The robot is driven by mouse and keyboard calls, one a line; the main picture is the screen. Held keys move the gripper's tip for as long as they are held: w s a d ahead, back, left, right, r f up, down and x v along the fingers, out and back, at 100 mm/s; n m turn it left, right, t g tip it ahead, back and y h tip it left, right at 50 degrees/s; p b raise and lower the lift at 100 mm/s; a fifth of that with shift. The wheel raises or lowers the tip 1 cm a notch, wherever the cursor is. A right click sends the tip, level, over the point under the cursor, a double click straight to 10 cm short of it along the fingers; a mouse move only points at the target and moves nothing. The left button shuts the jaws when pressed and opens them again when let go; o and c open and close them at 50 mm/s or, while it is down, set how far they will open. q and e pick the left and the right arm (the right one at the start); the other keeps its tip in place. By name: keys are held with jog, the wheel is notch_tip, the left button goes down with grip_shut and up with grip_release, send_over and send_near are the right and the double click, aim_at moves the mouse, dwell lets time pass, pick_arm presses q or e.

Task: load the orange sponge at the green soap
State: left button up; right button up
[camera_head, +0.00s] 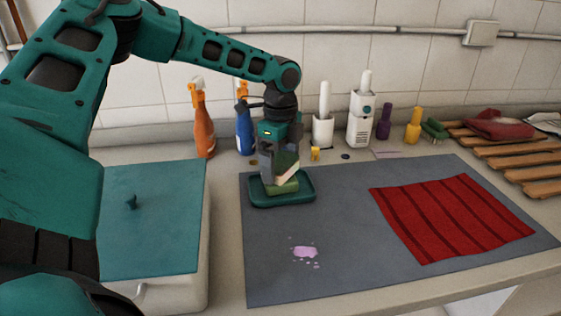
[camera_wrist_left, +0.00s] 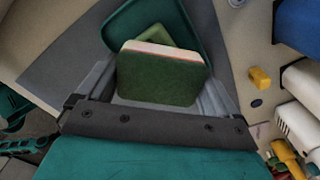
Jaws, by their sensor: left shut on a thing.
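My left gripper (camera_head: 277,172) is shut on the sponge (camera_head: 288,166), which has a dark green face and a pale orange-cream body. The sponge is tilted and sits right over the green soap (camera_head: 284,187); I cannot tell whether they touch. The soap lies in a dark teal dish (camera_head: 309,190) on the grey mat. In the left wrist view the sponge (camera_wrist_left: 160,76) sits between the fingers, its green face towards the camera. It hides most of the soap (camera_wrist_left: 152,34) in the dish (camera_wrist_left: 196,22). My right gripper is not in view.
A pinkish spill (camera_head: 304,252) lies on the grey mat (camera_head: 345,215), left of a red striped cloth (camera_head: 450,217). An orange spray bottle (camera_head: 203,125) and a blue one (camera_head: 245,132) stand behind the dish. A teal-lidded box (camera_head: 150,225) stands left. A wooden rack (camera_head: 515,160) is far right.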

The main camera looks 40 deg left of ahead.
aim_at(281, 160)
pick_arm(q)
jog(key=shift+r+p, duration=2.1)
jog(key=shift+r, duration=0.65)
